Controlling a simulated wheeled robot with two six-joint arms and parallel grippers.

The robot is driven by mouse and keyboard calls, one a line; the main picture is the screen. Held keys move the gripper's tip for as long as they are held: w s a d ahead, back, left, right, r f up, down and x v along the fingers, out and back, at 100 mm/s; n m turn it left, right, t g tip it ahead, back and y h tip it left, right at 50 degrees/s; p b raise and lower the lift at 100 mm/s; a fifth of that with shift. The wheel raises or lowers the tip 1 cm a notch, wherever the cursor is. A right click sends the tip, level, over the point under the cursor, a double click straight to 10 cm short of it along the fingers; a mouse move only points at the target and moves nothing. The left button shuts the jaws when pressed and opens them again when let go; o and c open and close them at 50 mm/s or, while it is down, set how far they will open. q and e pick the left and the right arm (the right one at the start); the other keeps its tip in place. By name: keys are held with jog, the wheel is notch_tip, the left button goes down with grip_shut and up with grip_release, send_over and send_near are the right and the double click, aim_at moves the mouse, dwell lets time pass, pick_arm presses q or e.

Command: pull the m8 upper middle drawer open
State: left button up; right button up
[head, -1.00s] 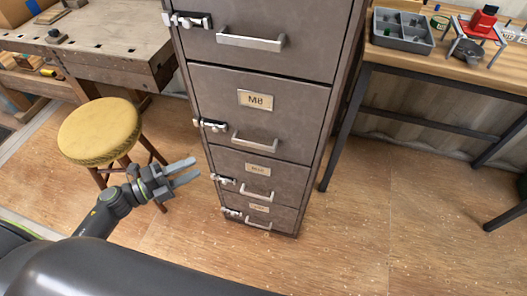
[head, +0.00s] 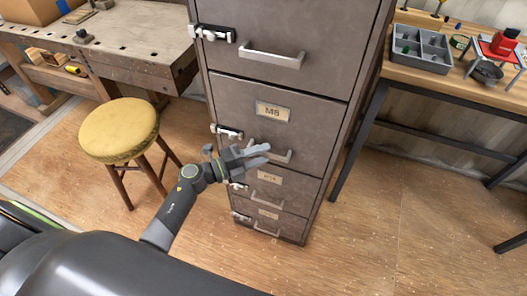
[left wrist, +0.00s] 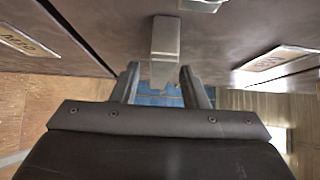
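The M8 drawer (head: 310,120) is a grey metal front in a tall cabinet, with a label plate (head: 272,111) above its handle. It looks shut. Its pale bar handle (head: 284,155) is partly hidden by my left gripper (head: 256,155), which is in front of it. In the left wrist view the handle (left wrist: 165,45) shows near and between the two parted fingertips of the gripper (left wrist: 160,75). The fingers are open and not closed on the bar. I cannot tell whether they touch it. My right gripper is not in view.
A latch (head: 227,131) sits at the drawer's left edge. More drawers are above and below. A yellow stool (head: 119,128) stands left of the cabinet by a workbench (head: 140,55). A table with a grey tray (head: 420,66) is at right. Floor in front is clear.

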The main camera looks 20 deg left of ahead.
pick_arm(q)
jog(key=shift+w+d, duration=0.4)
jog(key=shift+d, duration=0.05)
grip_shut()
